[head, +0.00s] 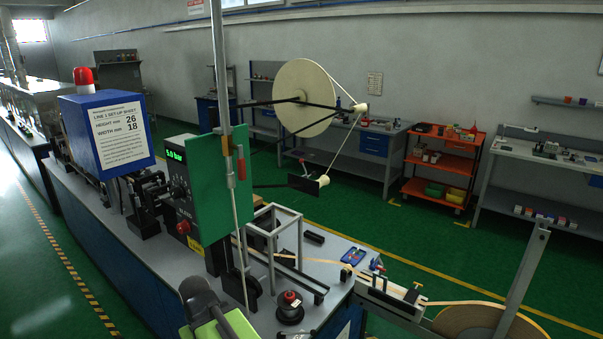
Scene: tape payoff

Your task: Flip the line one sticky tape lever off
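A large cream tape reel (305,88) hangs on a black arm at upper middle, with tape running down past a small roller (360,107) to a black plate (309,185). A small red-tipped lever (303,164) stands at this plate; it is too small to tell its position surely. A red-handled lever (241,166) also shows upright at the green panel (205,180); I cannot tell which is the sticky tape lever. A dark grey part with bright green at the bottom edge seems to be my gripper (208,316), well below and left of the plate. Its fingers are not clear.
A blue box bears a Line 1 set-up sheet (122,134) and a red beacon (83,76). The machine bench has a metal frame (275,235) and a red-topped knob (290,300). An orange shelf cart (440,165) and workbenches stand behind, across open green floor (400,237).

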